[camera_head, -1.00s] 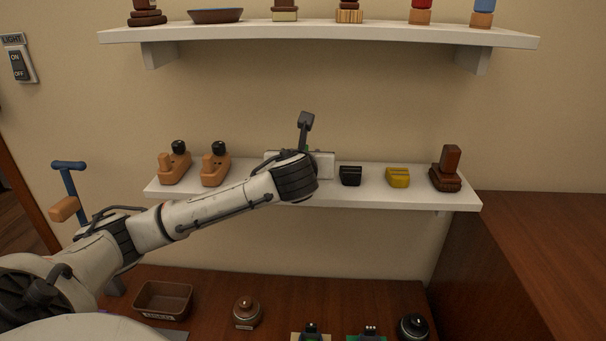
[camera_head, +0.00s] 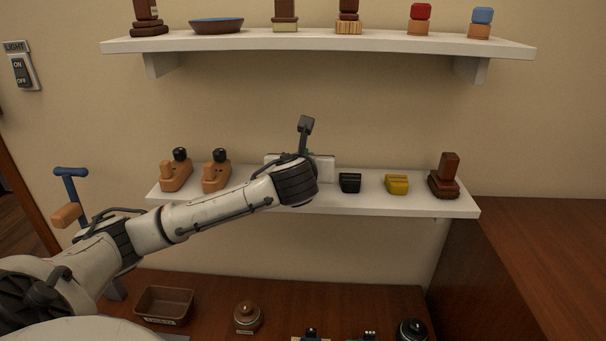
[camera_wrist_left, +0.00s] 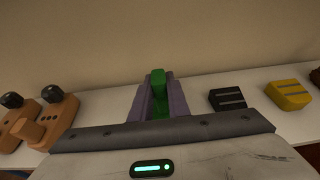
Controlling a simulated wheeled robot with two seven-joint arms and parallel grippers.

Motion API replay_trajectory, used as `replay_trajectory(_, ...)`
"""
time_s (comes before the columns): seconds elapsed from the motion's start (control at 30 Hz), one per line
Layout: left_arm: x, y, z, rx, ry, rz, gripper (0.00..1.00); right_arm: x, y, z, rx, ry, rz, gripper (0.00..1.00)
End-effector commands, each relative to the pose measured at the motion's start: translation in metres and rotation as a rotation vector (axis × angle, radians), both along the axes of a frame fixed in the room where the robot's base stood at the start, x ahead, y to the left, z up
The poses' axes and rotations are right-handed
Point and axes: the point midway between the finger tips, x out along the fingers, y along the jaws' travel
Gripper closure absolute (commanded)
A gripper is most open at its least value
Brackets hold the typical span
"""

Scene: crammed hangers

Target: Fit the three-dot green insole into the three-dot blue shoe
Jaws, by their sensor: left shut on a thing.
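My left gripper (camera_wrist_left: 159,95) is shut on a green piece (camera_wrist_left: 158,78), seen in the left wrist view standing up between two purplish fingers. It looks like the green insole; no dots can be made out on it. I cannot pick out a blue shoe with three dots in either view. My right gripper is not in view.
The lower shelf (camera_head: 400,208) holds two wooden dotted pieces with black knobs (camera_head: 217,170), a black block (camera_head: 350,183), a yellow block (camera_head: 397,184) and a dark brown stack (camera_head: 445,177). The upper shelf (camera_head: 390,44) holds several stacks. A brown tray (camera_head: 165,303) stands on the table below.

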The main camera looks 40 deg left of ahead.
Motion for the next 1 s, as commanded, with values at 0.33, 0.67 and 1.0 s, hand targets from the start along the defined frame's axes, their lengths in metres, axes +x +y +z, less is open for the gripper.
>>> replay_trajectory(0.33,0.0,0.0,0.013,0.0,0.0,0.001,1.0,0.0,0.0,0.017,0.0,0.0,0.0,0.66)
replay_trajectory(0.67,0.0,0.0,0.024,0.001,-0.002,0.0,1.0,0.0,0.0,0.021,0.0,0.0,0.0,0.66)
replay_trajectory(1.0,0.0,0.0,0.037,-0.001,-0.002,0.001,1.0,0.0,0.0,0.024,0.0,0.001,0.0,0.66)
